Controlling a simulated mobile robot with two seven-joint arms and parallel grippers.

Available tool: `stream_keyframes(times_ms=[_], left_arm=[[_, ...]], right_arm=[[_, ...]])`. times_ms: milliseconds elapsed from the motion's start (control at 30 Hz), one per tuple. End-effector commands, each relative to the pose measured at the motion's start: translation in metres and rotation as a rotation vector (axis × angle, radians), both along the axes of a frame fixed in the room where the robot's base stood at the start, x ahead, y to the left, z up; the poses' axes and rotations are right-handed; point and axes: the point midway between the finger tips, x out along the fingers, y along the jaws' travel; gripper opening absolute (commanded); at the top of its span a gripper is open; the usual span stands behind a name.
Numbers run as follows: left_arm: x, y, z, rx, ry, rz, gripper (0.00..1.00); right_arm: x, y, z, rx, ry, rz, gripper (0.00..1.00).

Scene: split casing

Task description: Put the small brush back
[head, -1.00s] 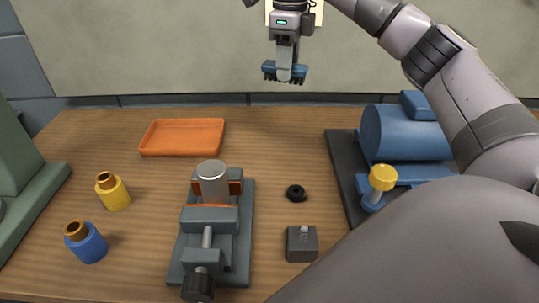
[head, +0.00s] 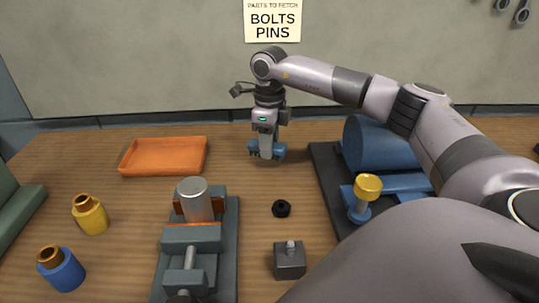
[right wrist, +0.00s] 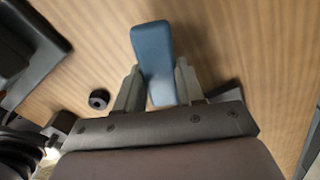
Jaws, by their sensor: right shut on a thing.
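The small brush (head: 280,151) has a blue body and dark bristles on its underside in the head view. My right gripper (head: 266,150) is shut on it, pointing down just above or at the bare wood behind the black ring. I cannot tell whether the brush touches the table. In the right wrist view, its blue body (right wrist: 152,55) sits between the two fingers of my right gripper (right wrist: 157,85). My left gripper is not in view.
An orange tray (head: 126,166) lies left of the brush. A grey vise (head: 192,237) holding a silver cylinder (head: 196,200), a black ring (head: 281,208) and a grey block (head: 289,262) are nearer. A blue machine (head: 376,150) stands right. Yellow (head: 92,217) and blue (head: 64,271) bottles stand left.

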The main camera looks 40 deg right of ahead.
Motion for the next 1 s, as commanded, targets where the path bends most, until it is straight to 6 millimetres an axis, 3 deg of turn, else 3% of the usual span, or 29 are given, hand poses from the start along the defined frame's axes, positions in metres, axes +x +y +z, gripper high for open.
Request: stream_keyframes(times_ms=[233, 667, 700, 733, 1000], left_arm=[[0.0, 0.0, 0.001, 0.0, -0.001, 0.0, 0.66], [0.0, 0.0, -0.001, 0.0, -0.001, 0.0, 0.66], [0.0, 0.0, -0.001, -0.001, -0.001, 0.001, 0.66], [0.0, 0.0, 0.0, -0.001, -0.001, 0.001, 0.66], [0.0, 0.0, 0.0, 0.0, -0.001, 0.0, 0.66]], right_arm=[[-0.001, 0.0, -0.035, 0.0, 0.002, 0.0, 0.13], [0.0, 0.0, -0.041, 0.0, 0.001, 0.0, 0.13], [0.0, 0.0, -0.04, 0.0, 0.001, 0.0, 0.51], [0.0, 0.0, -0.04, 0.0, 0.001, 0.0, 0.61], [0.0, 0.0, -0.04, 0.0, 0.002, 0.0, 0.63]])
